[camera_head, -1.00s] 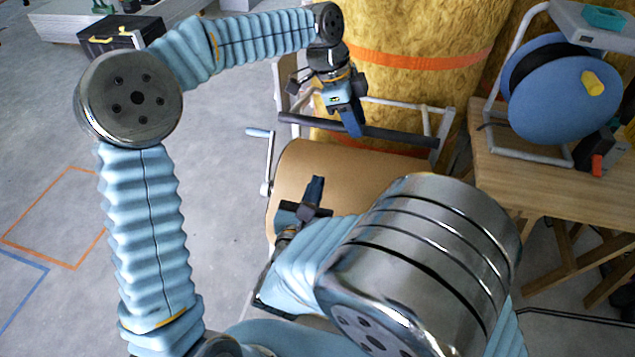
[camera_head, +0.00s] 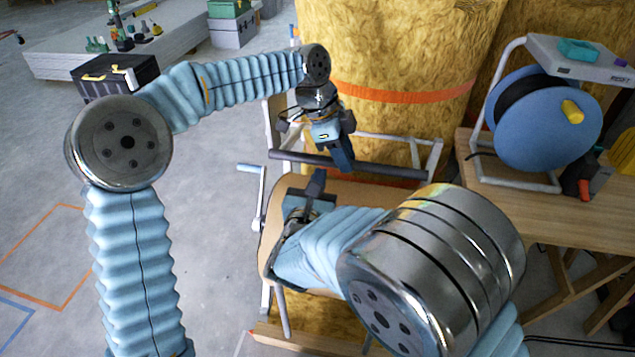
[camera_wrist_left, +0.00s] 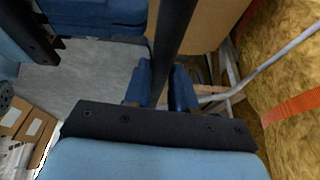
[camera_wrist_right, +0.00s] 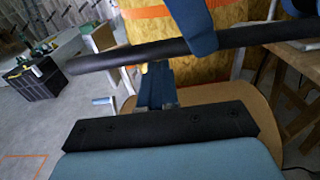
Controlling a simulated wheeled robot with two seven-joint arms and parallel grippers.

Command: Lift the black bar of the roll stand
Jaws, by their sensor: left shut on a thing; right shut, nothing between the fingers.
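The black bar (camera_head: 385,170) runs across the roll stand (camera_head: 436,155), just above the brown roll (camera_head: 272,235). My left gripper (camera_head: 342,165) is shut on the bar near its middle. In the left wrist view the bar (camera_wrist_left: 174,30) passes between its blue fingers (camera_wrist_left: 162,88). My right gripper (camera_head: 316,180) is shut and empty, just in front of and below the bar, left of the left gripper. In the right wrist view its closed fingers (camera_wrist_right: 155,75) point up toward the bar (camera_wrist_right: 120,58). Whether they touch it I cannot tell. My right arm hides much of the roll.
A crank handle (camera_head: 252,170) sticks out at the stand's left side. Yellow insulation rolls (camera_head: 400,50) stand close behind. A wooden table (camera_head: 560,212) with a blue cable reel (camera_head: 545,122) is at the right. A black toolbox (camera_head: 115,75) is at the back left. The floor at left is clear.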

